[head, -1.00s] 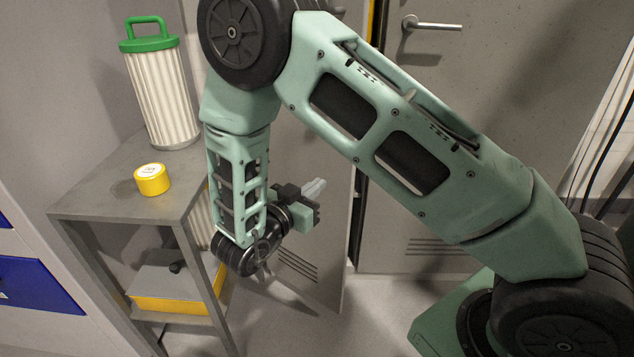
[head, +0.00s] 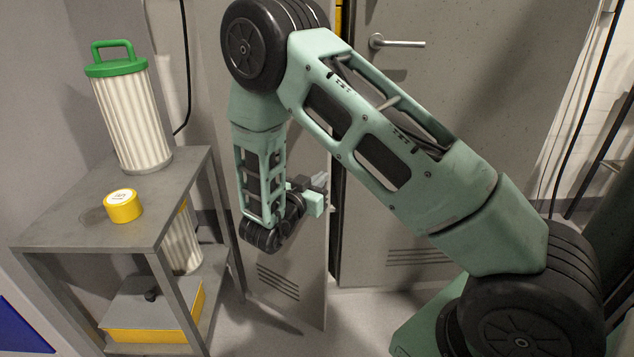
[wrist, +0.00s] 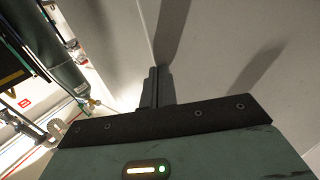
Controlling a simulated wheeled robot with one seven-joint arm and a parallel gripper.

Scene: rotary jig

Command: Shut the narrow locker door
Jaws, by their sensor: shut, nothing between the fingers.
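The narrow locker door (head: 306,285) is a grey panel with vent slots near its bottom, partly hidden behind my arm in the head view. Its right edge stands beside a dark vertical gap, so it looks ajar; how far is hard to tell. My gripper (head: 322,181) is shut and empty, close to that right edge at mid height. In the wrist view, the shut fingers (wrist: 156,88) point at a pale grey surface, probably the door. I cannot tell whether they touch it.
A wider grey door (head: 480,120) with a lever handle (head: 398,42) stands right of the gap. A grey shelf stand (head: 60,228) on the left holds a green-capped filter (head: 135,115) and a yellow roll (head: 123,208). A yellow-sided box (head: 150,335) sits on its lower shelf.

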